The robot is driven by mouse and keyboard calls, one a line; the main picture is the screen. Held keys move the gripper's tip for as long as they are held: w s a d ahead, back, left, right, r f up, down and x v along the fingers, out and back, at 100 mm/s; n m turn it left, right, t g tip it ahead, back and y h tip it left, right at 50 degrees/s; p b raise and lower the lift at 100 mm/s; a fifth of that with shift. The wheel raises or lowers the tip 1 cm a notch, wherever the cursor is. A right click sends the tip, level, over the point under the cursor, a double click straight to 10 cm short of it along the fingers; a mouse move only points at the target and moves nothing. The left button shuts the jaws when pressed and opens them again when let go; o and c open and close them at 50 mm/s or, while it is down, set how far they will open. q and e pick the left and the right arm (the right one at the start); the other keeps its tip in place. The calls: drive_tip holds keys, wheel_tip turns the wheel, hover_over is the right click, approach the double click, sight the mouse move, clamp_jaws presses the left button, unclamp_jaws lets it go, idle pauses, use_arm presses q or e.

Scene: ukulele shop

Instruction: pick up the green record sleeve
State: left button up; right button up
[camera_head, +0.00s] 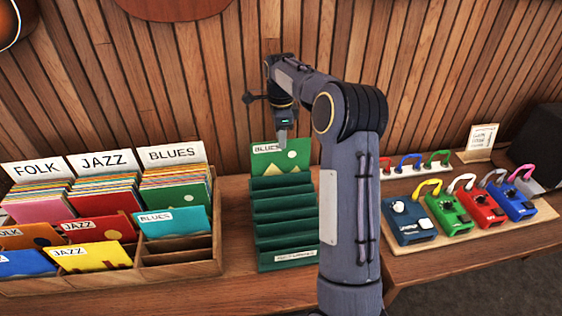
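A green record sleeve (293,160) labelled BLUES, with a pale circle and a pale hill shape, stands upright in the back slot of a green stepped rack (286,207). My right gripper (282,142) points down at its top edge, overlapping it in the picture. I cannot tell whether the fingers grip the sleeve, or whether they are open or shut. Another green sleeve (177,199) is at the front of the BLUES section of the wooden record bin (180,271) on the left. My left gripper is not in view.
A slatted wall (190,80) stands close behind. Bare table shows between bin and rack.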

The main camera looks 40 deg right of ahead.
sight(281, 152)
wheel_tip(281, 152, down, 7)
drive_tip(key=shift+w+d+r+p, duration=0.1)
drive_tip(key=shift+w+p, duration=0.05)
drive_tip(key=shift+p, duration=0.75)
clamp_jaws()
